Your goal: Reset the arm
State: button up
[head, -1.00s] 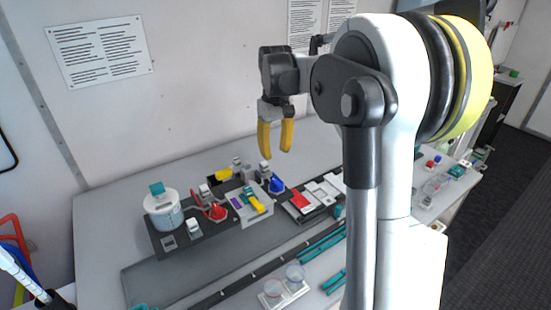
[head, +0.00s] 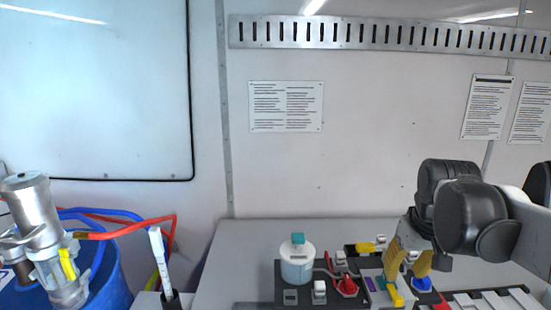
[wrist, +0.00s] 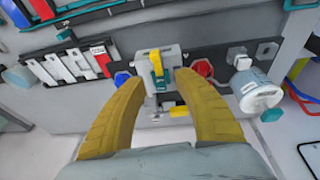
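My gripper (head: 405,268) is at the lower right of the head view, in front of the dark board with the valves. In the wrist view my gripper (wrist: 158,82) shows two yellow fingers spread apart with nothing between them. Beyond the fingertips is a grey block with a yellow and teal handle (wrist: 157,65); it also shows in the head view (head: 393,294). A red knob (wrist: 203,68) and a blue knob (wrist: 122,78) flank the block. The fingers look apart from these parts, though the exact gap is hard to judge.
A white pot with a teal cap (head: 297,262) stands on the board's left. A blue drum (head: 105,280) with a metal pump and red and blue hoses is at far left. White slabs (head: 490,300) lie at lower right. The wall behind is flat, with posted sheets (head: 286,106).

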jog(key=s+a+f+t+b, duration=0.4)
jog(key=s+a+f, duration=0.4)
jog(key=s+f, duration=0.2)
jog(key=shift+s+a+f+y+b, duration=0.3)
jog(key=shift+s+a+b, duration=0.05)
jog(key=shift+s, duration=0.5)
